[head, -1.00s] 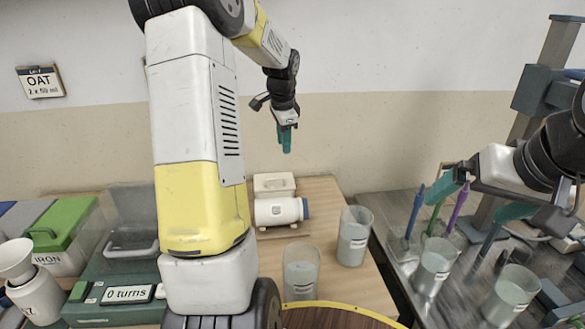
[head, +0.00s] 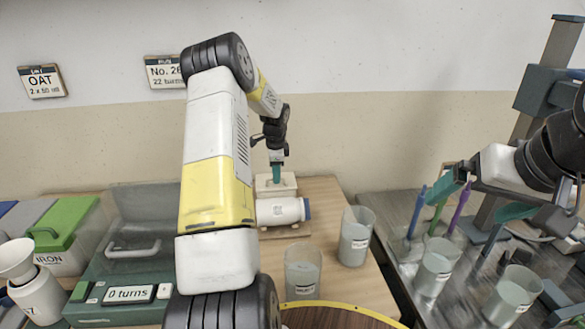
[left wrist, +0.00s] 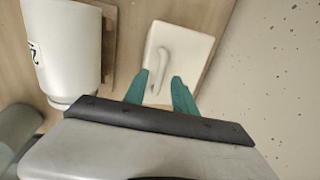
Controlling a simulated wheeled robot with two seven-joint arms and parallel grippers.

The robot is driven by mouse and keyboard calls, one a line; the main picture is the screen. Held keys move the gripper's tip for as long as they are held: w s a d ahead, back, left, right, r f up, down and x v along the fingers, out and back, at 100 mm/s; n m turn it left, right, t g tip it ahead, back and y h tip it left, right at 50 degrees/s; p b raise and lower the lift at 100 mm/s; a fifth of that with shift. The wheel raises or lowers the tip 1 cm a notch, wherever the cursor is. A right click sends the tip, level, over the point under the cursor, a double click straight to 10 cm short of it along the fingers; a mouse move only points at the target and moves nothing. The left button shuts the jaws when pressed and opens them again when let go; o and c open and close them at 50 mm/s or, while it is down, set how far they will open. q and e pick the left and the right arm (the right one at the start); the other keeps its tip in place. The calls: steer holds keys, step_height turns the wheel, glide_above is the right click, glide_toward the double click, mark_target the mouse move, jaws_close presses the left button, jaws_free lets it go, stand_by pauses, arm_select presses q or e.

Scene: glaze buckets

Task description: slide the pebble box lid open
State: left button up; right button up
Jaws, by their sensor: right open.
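The cream box (head: 286,190), which fits the pebble box, stands at the back of the wooden table behind a white jar. Its pale lid (left wrist: 190,42) with a raised curved handle (left wrist: 163,68) shows in the left wrist view, and the lid looks shut. My left gripper (head: 276,182) points down at the box. In the left wrist view its teal fingers (left wrist: 160,80) are apart, with the near end of the handle between or just beyond their tips. I cannot tell whether they touch it. My right gripper (head: 470,203) is open and empty above the grey bench at right.
The white jar (head: 280,211) with a blue end lies close in front of the box. Two labelled beakers (head: 302,272) (head: 355,236) stand nearer. A green-lidded bin (head: 62,222) and a "0 turns" case (head: 120,268) are at left. Coloured tools (head: 438,210) stand at right.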

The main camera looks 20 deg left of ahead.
arm_select(q)
steer(key=shift+f, duration=0.2)
jaws_close()
stand_by(1.3)
